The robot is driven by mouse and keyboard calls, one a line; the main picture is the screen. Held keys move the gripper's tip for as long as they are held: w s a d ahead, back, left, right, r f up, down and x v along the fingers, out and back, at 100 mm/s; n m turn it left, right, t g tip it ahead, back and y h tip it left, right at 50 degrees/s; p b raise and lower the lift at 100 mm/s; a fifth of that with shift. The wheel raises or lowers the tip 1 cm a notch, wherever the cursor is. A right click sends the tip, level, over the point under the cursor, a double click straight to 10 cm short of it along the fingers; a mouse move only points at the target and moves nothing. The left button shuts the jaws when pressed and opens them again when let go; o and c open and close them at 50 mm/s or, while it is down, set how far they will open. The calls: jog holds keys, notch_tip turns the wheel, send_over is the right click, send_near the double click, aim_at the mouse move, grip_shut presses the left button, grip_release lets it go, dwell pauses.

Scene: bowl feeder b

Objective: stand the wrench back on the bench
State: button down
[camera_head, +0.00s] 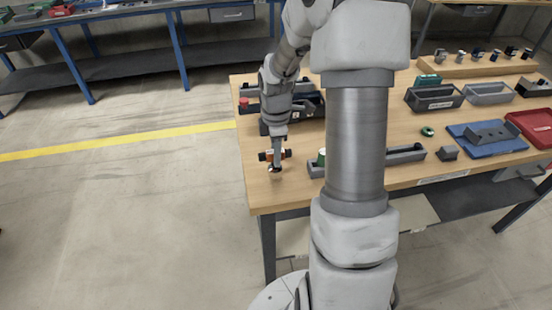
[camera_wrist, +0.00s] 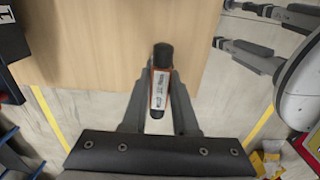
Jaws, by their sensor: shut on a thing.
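The wrench (camera_head: 268,155), orange with black ends, is at the left end of the wooden bench (camera_head: 264,188) in the head view. It appears roughly level, with its ends sticking out on both sides of my gripper (camera_head: 277,163). In the wrist view the wrench (camera_wrist: 160,90), with a printed orange-edged body, is between the two fingers of my gripper (camera_wrist: 161,80), which is shut on it. Bare bench top (camera_wrist: 90,45) shows beyond it. I cannot tell whether the wrench touches the bench.
A dark machine (camera_head: 308,106) stands behind my gripper. A long grey tray (camera_head: 405,155) is to the right, partly hidden by my arm. Grey bins (camera_head: 434,104), a blue tray (camera_head: 512,147) and a red tray (camera_head: 541,137) are further right. The bench's front left corner is clear.

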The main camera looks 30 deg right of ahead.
jog(key=shift+f, duration=1.05)
jog(key=shift+f, duration=0.25)
jog(key=c, duration=0.7)
grip_release()
jog(key=shift+r, duration=0.2)
notch_tip(320, 180, up, 12)
jog(key=shift+f+p, duration=0.1)
jog(key=shift+p, duration=0.3)
